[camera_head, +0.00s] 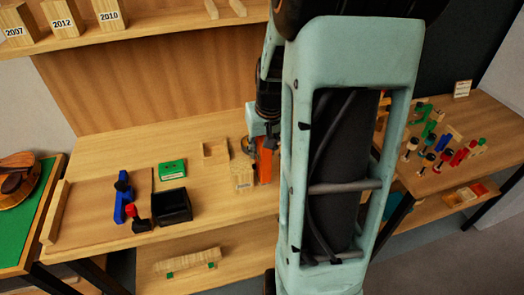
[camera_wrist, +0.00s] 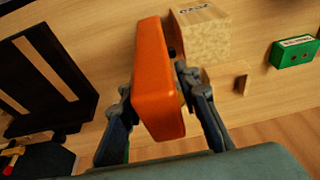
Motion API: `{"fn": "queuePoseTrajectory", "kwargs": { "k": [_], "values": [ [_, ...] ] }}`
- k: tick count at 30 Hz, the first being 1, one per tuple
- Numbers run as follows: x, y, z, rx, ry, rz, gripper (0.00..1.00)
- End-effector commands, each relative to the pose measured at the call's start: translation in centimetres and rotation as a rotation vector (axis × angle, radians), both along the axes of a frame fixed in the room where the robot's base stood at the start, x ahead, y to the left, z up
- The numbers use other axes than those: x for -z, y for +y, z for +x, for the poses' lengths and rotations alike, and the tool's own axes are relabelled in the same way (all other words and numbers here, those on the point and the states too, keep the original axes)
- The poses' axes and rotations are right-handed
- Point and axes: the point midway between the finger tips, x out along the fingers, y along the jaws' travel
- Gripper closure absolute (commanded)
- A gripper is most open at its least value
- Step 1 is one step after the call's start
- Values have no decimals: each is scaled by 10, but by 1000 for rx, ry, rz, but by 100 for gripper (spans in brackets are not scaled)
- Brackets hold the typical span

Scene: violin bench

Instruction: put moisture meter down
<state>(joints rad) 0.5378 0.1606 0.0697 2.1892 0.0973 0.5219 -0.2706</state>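The moisture meter appears to be the orange, block-shaped body (camera_wrist: 158,75) between my gripper's fingers in the wrist view. My gripper (camera_wrist: 155,95) is shut on it, with one dark finger against each side. In the head view the orange body (camera_head: 265,166) stands roughly upright at the bench, just left of my large arm link. A pale wooden block (camera_head: 243,176) is close beside it and also shows behind it in the wrist view (camera_wrist: 203,38). I cannot tell whether the meter's lower end touches the bench (camera_head: 215,200).
A green box (camera_head: 172,169), a black open bin (camera_head: 173,206) and a blue tool (camera_head: 122,200) lie to the left on the bench. A small wooden holder (camera_head: 215,151) is behind. Several coloured clamps stand on the right table (camera_head: 495,120). My arm hides much of the middle.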

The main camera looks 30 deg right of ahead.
Motion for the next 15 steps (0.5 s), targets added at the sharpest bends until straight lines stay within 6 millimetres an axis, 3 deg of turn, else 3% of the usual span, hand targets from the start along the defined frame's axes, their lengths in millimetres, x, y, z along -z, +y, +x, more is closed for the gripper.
{"fn": "queuePoseTrajectory", "kwargs": {
  "k": [9, 15],
  "values": [
    [-64, 4, -16, -1, -6, -3, 70],
    [-92, 6, -25, -1, -4, -2, 70]
  ]
}}
